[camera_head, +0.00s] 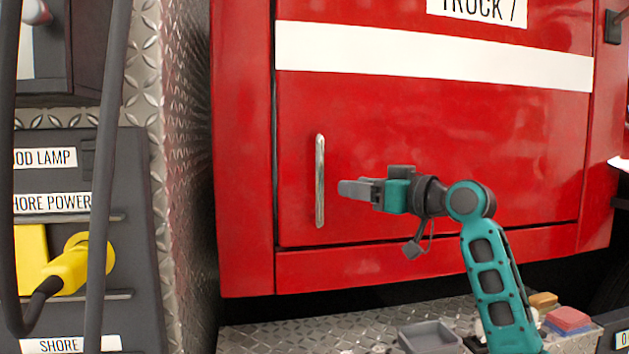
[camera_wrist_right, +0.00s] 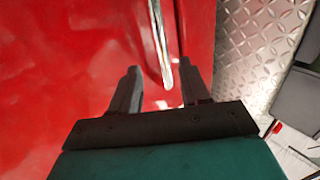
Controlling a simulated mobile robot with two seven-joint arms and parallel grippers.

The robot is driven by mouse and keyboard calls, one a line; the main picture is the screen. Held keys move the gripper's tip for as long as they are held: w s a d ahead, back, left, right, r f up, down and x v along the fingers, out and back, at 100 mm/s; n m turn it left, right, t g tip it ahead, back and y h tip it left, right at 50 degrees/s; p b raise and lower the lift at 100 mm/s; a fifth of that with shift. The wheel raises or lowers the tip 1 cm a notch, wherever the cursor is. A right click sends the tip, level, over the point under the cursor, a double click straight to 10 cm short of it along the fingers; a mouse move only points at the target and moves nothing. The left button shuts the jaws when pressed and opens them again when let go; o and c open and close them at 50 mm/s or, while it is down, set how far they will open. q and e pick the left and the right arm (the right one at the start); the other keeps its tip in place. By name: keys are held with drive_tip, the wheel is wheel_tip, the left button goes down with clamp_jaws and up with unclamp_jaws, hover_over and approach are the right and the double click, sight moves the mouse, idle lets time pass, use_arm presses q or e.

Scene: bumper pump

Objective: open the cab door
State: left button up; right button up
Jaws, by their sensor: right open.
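The red cab door (camera_head: 430,150) has a white stripe and fills the middle of the head view. It looks closed in its frame. A vertical chrome handle (camera_head: 320,180) is on its left side. My right gripper (camera_head: 348,188) is just right of the handle, pointing at it, and apart from it. In the right wrist view the right gripper (camera_wrist_right: 160,86) is open and empty. The handle (camera_wrist_right: 159,45) shows ahead, its lower end between the two fingers in the picture. My left gripper is not in view.
A dark panel at the left holds a yellow plug (camera_head: 85,262) and hanging dark hoses (camera_head: 103,170). A diamond-plate step (camera_head: 270,338) runs below the door. On it are a grey tray (camera_head: 430,338) and red and blue pads (camera_head: 568,320).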

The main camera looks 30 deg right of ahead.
sight(323, 182)
drive_tip(key=p+x, duration=0.1)
drive_tip(key=x, duration=0.9)
drive_tip(key=shift+w+a+p, duration=0.1)
drive_tip(key=shift+a+p, duration=0.05)
drive_tip(key=shift+p, duration=0.25)
drive_tip(key=shift+c, duration=0.4)
clamp_jaws()
